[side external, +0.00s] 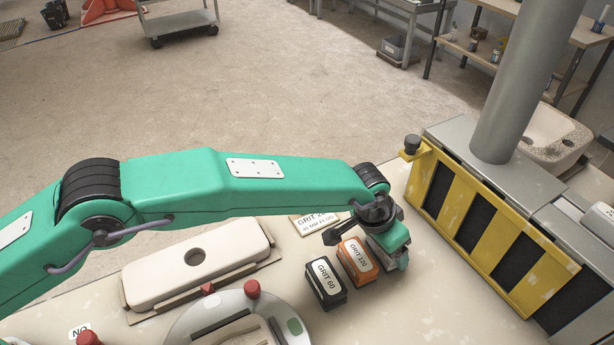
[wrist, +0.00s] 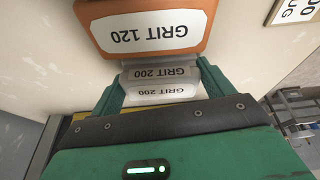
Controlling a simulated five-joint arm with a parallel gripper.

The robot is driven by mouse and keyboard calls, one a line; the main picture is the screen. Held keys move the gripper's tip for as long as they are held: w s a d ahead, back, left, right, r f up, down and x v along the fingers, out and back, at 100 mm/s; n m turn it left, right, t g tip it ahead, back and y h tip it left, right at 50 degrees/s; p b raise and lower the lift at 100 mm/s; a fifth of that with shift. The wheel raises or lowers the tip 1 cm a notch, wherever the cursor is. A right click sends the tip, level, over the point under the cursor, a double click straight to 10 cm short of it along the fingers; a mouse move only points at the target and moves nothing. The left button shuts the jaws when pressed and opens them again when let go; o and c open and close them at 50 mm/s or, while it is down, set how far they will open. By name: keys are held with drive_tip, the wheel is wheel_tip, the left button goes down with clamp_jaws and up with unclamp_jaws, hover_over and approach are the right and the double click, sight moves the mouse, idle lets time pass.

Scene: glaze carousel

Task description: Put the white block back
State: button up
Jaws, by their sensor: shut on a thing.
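My gripper (wrist: 160,82) is shut on a white-grey block (wrist: 160,93) marked GRIT 200, with one green finger on each side of it in the wrist view. In the side external view my gripper (side external: 394,252) is low over the table, just right of the orange GRIT 120 block (side external: 358,262). There the held block is mostly hidden by my gripper, and I cannot tell whether it touches the table. The orange block also shows in the wrist view (wrist: 145,30), just beyond the held block. A card lettered GRIT and PLUG (side external: 312,222) lies behind the blocks, partly covered by my arm.
A black GRIT 60 block (side external: 326,284) stands left of the orange one. A long cream piece with a hole (side external: 165,272) and a round grey fixture with red knobs (side external: 235,318) are farther left. A yellow-and-black striped housing (side external: 480,225) bounds the right side.

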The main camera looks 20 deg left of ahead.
drive_tip(key=shift+f, duration=0.1)
drive_tip(key=o, duration=1.5)
drive_tip(key=shift+v, duration=6.15)
drive_tip(key=shift+w, duration=0.1)
